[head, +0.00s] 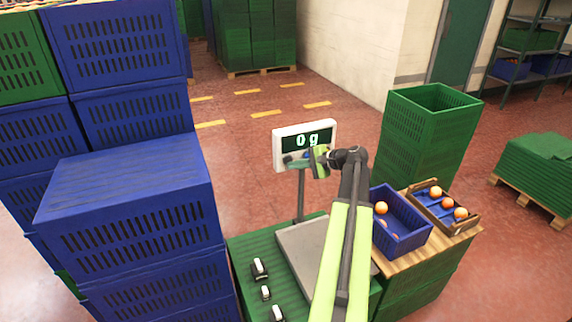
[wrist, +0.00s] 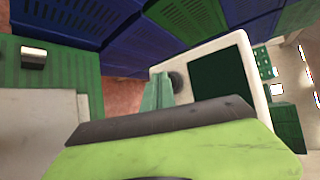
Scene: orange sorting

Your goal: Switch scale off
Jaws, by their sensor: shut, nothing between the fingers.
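The scale's display (head: 305,134) is a white-framed box on a post, and its dark screen reads "0 g" in the head view. In the wrist view the display (wrist: 222,80) fills the right side, with no digits visible on its dark screen. A round dark knob or button (wrist: 177,82) is on its white frame. My gripper (head: 291,160) is shut and empty at the display's lower edge. In the wrist view its green fingertips (wrist: 158,90) are close beside the round button; I cannot tell whether they touch. The scale's metal plate (head: 300,248) is bare where visible.
A blue crate (head: 408,232) with oranges and a wooden tray (head: 463,226) with several oranges stand to the right. Small black-and-white items (head: 259,268) lie left of the plate. Blue crates (head: 130,215) are stacked left, green crates (head: 425,130) at right.

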